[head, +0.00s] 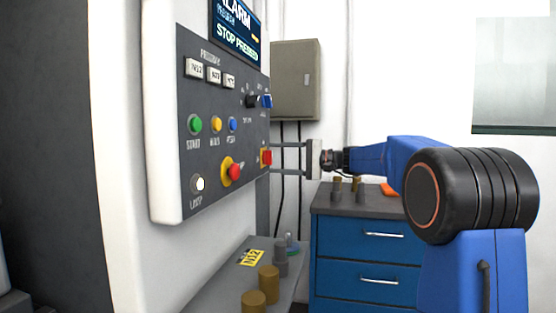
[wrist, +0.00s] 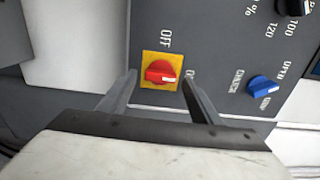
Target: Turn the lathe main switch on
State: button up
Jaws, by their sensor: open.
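The main switch is a red knob (wrist: 161,70) on a yellow square plate (wrist: 148,57), on the grey control panel. OFF is printed above it in the wrist view; a label at its right is partly hidden by a finger. A pale mark shows on the knob, but I cannot tell surely which label it points to. In the head view the switch (head: 266,157) sits at the panel's right edge. My gripper (head: 277,158) is open in front of it. In the wrist view the fingers (wrist: 158,80) stand on either side of the knob, with visible gaps.
A blue CHUCK knob (wrist: 262,86) and a black knob (wrist: 294,6) are right of the switch in the wrist view. The head view shows a red emergency stop (head: 235,170), a STOP PRESSED screen (head: 237,38), a blue drawer cabinet (head: 365,260) and a grey wall box (head: 297,80).

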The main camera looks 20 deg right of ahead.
jog(key=v, duration=1.7)
jog(key=shift+s+d, duration=0.1)
jog(key=s+a+f+n+g+h, duration=0.1)
jog(key=s+a+f+g+h, duration=0.45)
jog(key=s+a+f, duration=1.25)
jog(key=s+d+f+n+h, duration=0.2)
jog(key=s+f+h, duration=0.3)
jog(key=s+f, duration=0.4)
jog(key=s+d+f+n+t+h, duration=0.1)
jog(key=s+d+f+n+h, duration=0.2)
jog(key=s+f, duration=0.7)
jog(key=s+d+h, duration=0.2)
jog(key=s, duration=0.2)
jog(key=shift+s+d, duration=0.15)
jog(key=shift+d, duration=0.05)
jog(key=shift+f, duration=0.1)
jog(key=shift+c, duration=0.2)
